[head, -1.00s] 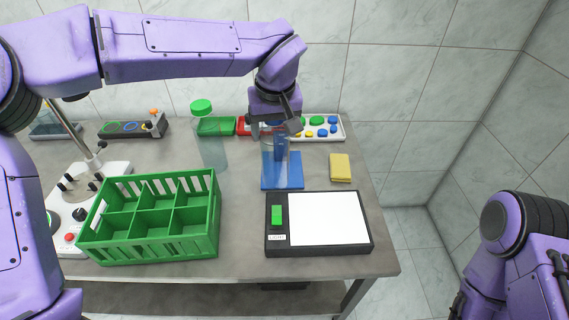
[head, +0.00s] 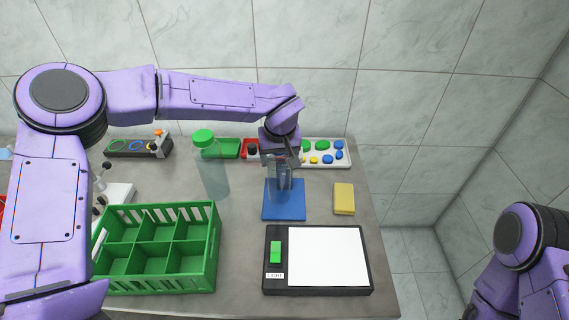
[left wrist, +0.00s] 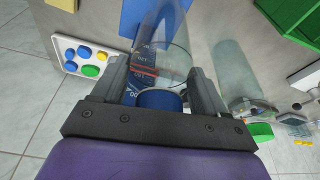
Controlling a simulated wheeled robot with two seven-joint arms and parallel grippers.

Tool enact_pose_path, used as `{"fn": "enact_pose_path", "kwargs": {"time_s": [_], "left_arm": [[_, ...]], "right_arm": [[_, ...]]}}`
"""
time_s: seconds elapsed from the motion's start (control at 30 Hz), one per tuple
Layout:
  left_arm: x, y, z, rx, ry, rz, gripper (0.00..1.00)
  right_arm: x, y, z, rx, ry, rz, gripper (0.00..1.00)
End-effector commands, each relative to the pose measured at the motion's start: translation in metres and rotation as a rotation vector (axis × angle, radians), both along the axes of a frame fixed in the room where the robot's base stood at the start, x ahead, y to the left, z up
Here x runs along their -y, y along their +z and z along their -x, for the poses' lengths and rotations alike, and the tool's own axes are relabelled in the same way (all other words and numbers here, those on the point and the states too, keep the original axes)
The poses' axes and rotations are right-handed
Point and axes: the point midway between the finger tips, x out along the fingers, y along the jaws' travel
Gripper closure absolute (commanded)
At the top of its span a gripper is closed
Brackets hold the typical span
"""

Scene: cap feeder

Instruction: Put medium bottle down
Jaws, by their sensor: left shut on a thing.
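My left gripper (head: 281,164) is shut on a clear medium bottle (head: 279,188) at its upper part. The bottle hangs upright over or stands on the blue mat (head: 284,214); I cannot tell whether its base touches. In the left wrist view the fingers (left wrist: 162,100) sit on both sides of the clear bottle (left wrist: 172,50), with a blue round part at its near end. A dark blue item with lettering (left wrist: 152,68) shows beside or behind it. My right gripper is out of view; only part of that arm shows at the lower right.
A taller clear bottle with a green cap (head: 204,137) stands left of the mat. A green divided crate (head: 157,283) is front left. A black-framed light panel (head: 318,292) lies in front, a yellow pad (head: 344,198) at right. A tray of coloured caps (head: 326,165) is behind.

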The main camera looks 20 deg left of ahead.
Motion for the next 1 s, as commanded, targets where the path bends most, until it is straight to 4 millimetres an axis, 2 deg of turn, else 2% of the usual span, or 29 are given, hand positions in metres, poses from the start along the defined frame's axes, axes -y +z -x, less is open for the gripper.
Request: {"fn": "enact_pose_path", "kwargs": {"time_s": [0.1, 0.27, 0.47, 0.77, 0.8, 0.83, 0.87, 1.0], "left_arm": [[0.005, -0.013, -0.014, 0.003, -0.002, 0.000, 1.00], [0.009, -0.025, -0.022, 0.004, -0.004, 0.001, 1.00], [0.009, -0.055, -0.023, 0.003, -0.004, 0.002, 1.00], [0.009, -0.058, -0.023, 0.004, -0.004, 0.001, 1.00], [0.009, -0.058, -0.022, 0.003, -0.004, 0.001, 0.14], [0.009, -0.058, -0.022, 0.003, -0.004, 0.001, 0.04], [0.009, -0.058, -0.022, 0.003, -0.004, 0.001, 0.00], [0.009, -0.058, -0.022, 0.003, -0.004, 0.001, 0.00]], "right_arm": [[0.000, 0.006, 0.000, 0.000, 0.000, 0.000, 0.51], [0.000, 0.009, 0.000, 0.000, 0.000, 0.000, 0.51], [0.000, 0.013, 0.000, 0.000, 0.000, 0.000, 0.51], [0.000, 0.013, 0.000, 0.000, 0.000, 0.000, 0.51], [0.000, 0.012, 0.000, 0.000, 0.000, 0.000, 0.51], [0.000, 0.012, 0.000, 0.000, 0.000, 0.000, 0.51], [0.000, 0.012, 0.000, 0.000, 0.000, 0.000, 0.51], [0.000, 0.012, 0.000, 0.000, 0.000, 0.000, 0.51]]}}
